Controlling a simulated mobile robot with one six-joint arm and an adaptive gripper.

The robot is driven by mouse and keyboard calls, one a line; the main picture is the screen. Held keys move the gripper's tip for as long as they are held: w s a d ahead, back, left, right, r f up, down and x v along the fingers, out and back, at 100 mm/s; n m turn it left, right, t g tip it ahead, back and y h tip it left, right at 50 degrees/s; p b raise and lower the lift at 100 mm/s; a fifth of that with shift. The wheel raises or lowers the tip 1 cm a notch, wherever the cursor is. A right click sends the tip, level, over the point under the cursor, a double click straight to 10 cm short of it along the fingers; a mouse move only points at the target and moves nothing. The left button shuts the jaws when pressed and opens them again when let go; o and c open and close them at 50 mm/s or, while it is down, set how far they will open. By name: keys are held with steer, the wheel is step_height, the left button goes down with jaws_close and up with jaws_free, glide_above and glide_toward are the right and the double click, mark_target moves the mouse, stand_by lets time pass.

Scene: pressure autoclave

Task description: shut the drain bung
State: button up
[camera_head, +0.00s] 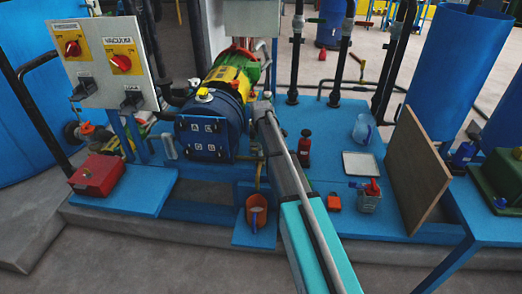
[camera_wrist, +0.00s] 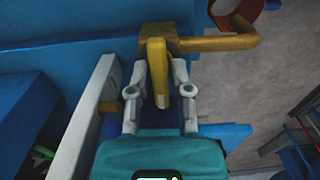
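In the wrist view, a yellow lever (camera_wrist: 157,62) stands on a brass drain fitting with a bent brass pipe (camera_wrist: 215,43); I take this to be the drain bung. My gripper (camera_wrist: 160,82) is open, with one pale finger on each side of the lever. Whether either finger touches it I cannot tell. In the head view, the blue-ended vessel (camera_head: 208,138) lies on the blue platform, with a thin brass pipe (camera_head: 258,178) below its right side. My arm hides the gripper and lever there.
An orange-red cup (camera_head: 256,212) stands under the pipe; it also shows in the wrist view (camera_wrist: 236,12). A white plate-like part (camera_wrist: 85,118) is close left of my gripper. A red box (camera_head: 98,175) and brown board (camera_head: 416,170) flank the platform.

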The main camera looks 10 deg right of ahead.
steer(key=shift+o, duration=1.4)
steer(key=shift+n, duration=0.5)
steer(key=n, duration=0.6)
steer(key=shift+r, duration=0.2)
step_height(320, 180, up, 14)
steer(key=p, duration=1.4)
steer(key=s+f+m+b, duration=0.4)
steer(key=s+m, duration=0.3)
steer(key=s, duration=0.2)
steer(key=s+f+m+b, duration=0.5)
steer(key=s+m, duration=0.2)
steer(key=s, duration=0.3)
steer(key=s+f+m+b, duration=0.5)
steer(key=s+m, duration=0.2)
steer(key=s, duration=0.3)
steer(key=shift+d+f, duration=0.15)
steer(key=shift+d, duration=0.05)
